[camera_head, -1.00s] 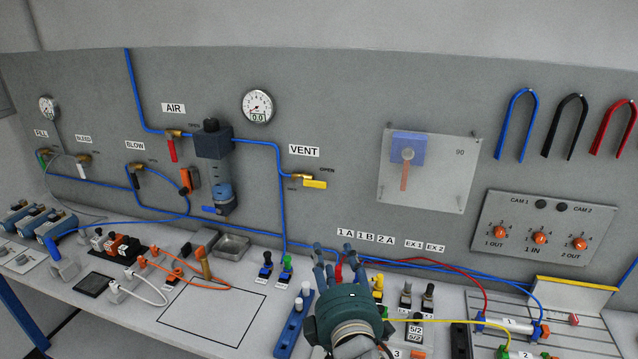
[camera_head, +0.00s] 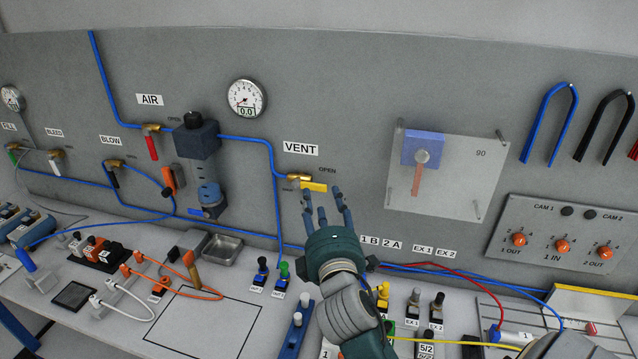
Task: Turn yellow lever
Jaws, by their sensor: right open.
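The lever lies about level and points right. My right gripper (camera_head: 324,212) reaches up from below with its fingers spread. Its fingertips are just below and around the lever's right end; whether they touch it I cannot tell. The gripper is open and holds nothing. My left gripper is not in view.
A blue air line (camera_head: 270,180) runs along the panel to the valve. A clear plate with a blue block (camera_head: 422,148) stands right of the lever. Below, the bench (camera_head: 225,330) carries small valves, a metal tray (camera_head: 221,249) and orange hoses.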

